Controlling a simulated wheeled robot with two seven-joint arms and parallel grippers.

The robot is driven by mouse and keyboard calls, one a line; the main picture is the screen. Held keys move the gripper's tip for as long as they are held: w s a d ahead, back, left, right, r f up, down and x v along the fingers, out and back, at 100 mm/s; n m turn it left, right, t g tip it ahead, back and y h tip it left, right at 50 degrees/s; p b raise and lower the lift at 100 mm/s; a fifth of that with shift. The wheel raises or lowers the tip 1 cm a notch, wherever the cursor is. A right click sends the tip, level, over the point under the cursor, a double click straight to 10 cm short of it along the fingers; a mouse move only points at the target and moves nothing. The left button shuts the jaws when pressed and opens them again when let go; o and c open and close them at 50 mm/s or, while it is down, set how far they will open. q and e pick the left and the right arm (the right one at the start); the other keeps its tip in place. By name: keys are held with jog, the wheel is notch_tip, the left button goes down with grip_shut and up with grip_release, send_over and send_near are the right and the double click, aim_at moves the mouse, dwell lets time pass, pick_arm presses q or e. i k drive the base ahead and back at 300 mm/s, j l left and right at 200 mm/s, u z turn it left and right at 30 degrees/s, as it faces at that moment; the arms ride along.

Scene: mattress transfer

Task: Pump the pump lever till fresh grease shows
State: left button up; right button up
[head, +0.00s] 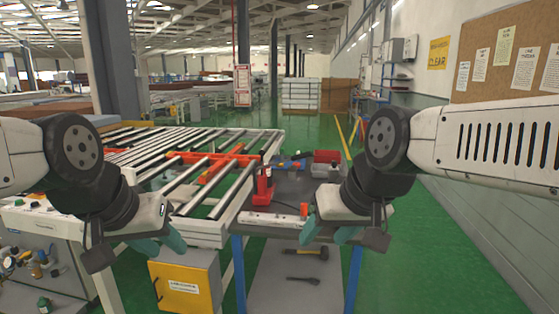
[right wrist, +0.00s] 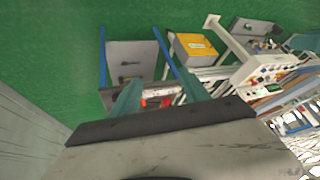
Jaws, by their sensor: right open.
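A red upright device with a dark top, perhaps the grease pump (head: 263,187), stands on the grey bench top beside the roller conveyor in the head view. Its lever cannot be made out clearly, and no grease is visible. My right gripper (head: 329,232) is open and empty, near the bench's front right corner, apart from the red device. Its two teal fingers (right wrist: 160,95) spread apart in the right wrist view, with red and white items on the bench beyond them. My left gripper (head: 159,243) hangs at the conveyor's front left, its teal fingers apart and empty.
A white bar with an orange end (head: 275,219) lies along the bench front. Red and grey bins (head: 326,162) stand at the bench back. A hammer (head: 308,254) lies on the lower shelf (head: 270,285). A yellow box (head: 186,284) is below the conveyor (head: 205,235). Green floor is free at right.

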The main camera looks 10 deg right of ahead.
aim_at(298, 156)
jog(key=i+l, duration=0.1)
jog(key=i, duration=1.05)
